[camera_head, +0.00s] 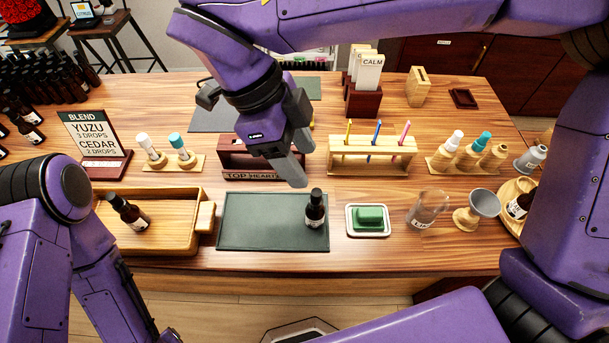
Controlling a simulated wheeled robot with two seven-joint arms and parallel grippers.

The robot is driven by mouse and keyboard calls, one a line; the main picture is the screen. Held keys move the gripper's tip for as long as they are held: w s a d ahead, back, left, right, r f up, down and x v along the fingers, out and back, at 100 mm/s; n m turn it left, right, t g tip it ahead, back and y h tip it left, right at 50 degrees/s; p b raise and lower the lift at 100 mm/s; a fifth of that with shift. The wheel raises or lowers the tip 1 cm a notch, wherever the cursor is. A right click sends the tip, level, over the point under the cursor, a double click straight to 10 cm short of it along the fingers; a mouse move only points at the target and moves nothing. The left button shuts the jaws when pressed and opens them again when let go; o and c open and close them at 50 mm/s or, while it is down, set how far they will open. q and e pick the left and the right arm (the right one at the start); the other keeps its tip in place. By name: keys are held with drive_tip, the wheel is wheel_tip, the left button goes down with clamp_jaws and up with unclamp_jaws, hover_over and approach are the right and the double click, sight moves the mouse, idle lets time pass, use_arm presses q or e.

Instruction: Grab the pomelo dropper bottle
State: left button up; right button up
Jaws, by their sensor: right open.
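A dark dropper bottle (315,212) with a black cap stands upright on the right part of a dark green mat (250,232). Another dark bottle (129,212) lies tilted in a wooden tray (168,245) at the left. The labels are too small to read, so I cannot tell which bottle is pomelo. My right gripper (300,167) reaches in over the table, open and empty, with its fingers pointing down just above and behind the bottle on the mat.
A wooden rack (372,168) with coloured droppers stands behind the mat. A white dish with a green block (368,218), a glass beaker (424,212) and a metal goblet (476,210) stand to the right. A BLEND sign (92,140) and many dark bottles (45,85) are at the left.

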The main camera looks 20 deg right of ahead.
sight(315, 192)
drive_tip(key=x, duration=0.2)
drive_tip(key=shift+s+d+f, duration=0.15)
drive_tip(key=shift+s+f, duration=0.15)
drive_tip(key=shift+f, duration=0.05)
drive_tip(key=shift+s+d+f, duration=0.2)
drive_tip(key=shift+s+f, duration=0.2)
drive_tip(key=shift+s, duration=0.15)
drive_tip(key=shift+s+d+f, duration=0.2)
drive_tip(key=shift+s+f, duration=0.2)
drive_tip(key=shift+s, duration=0.1)
drive_tip(key=f, duration=0.3)
drive_tip(key=w+d+f+p, duration=0.1)
drive_tip(key=f, duration=0.1)
drive_tip(key=shift+f, duration=0.15)
drive_tip(key=shift+s+d+f, duration=0.1)
drive_tip(key=shift+s+f, duration=0.05)
drive_tip(key=shift+s, duration=0.35)
drive_tip(key=shift+c, duration=0.3)
use_arm(q)
drive_tip(key=shift+s+r, duration=0.45)
drive_tip(key=shift+r, duration=0.1)
use_arm(e)
drive_tip(key=shift+w, duration=0.15)
clamp_jaws()
